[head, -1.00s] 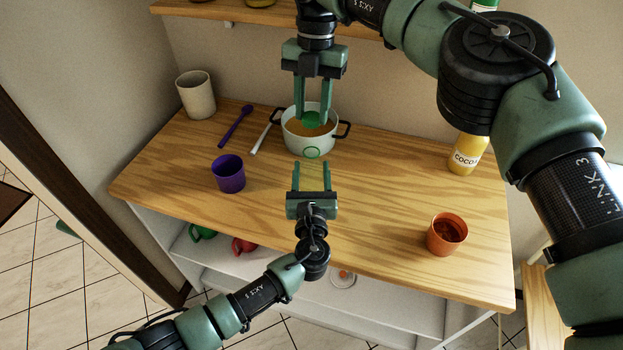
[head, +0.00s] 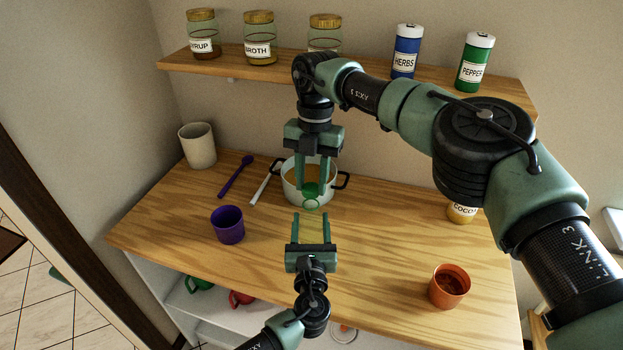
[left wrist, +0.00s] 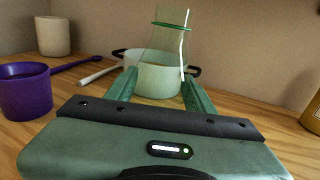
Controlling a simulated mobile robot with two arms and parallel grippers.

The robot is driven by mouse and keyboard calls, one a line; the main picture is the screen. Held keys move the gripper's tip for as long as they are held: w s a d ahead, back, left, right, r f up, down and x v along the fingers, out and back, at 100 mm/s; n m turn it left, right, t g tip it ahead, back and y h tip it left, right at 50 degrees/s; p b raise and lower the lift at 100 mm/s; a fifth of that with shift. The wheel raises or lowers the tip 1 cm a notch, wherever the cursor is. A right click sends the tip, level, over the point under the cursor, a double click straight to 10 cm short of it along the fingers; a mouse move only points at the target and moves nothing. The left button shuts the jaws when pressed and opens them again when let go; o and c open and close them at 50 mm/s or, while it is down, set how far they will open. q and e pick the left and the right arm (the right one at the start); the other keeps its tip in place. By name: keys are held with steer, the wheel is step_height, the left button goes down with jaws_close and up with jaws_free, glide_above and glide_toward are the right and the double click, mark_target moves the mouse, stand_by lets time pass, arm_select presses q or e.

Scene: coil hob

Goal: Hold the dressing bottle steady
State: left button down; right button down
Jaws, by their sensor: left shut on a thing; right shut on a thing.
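The dressing bottle (left wrist: 160,62) is clear glass with a green ring round its neck. It stands upright between the fingers of my left gripper (left wrist: 160,88) in the left wrist view. In the head view my left gripper (head: 312,222) is shut on the bottle (head: 312,232), and the green ring shows near its top. My right gripper (head: 312,187) points down from above, shut on a small round green piece (head: 310,189), which looks like a cap. The piece appears just above the bottle's mouth; I cannot tell whether they touch. The right gripper is outside the left wrist view.
A white pot (head: 292,190) with orange contents stands behind the bottle. A purple cup (head: 228,226), purple spoon (head: 233,180), white utensil (head: 262,190) and beige cup (head: 198,147) are left. An orange cup (head: 449,287) and cocoa container (head: 461,212) are right. Jars line the shelf (head: 270,71).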

steer(key=shift+f, duration=0.85)
steer(key=shift+f, duration=0.6)
steer(key=m, duration=0.3)
steer(key=shift+m+y, duration=0.3)
steer(key=shift+m, duration=0.1)
steer(key=m+t, duration=0.1)
steer(key=m, duration=0.4)
steer(key=shift+s+d, duration=0.1)
steer(key=m, duration=0.5)
steer(key=shift+s+m+t+y, duration=0.1)
steer(key=shift+m+t+y, duration=0.2)
steer(key=m, duration=0.5)
steer(key=shift+t, duration=0.4)
steer(key=c, duration=1)
jaws_free()
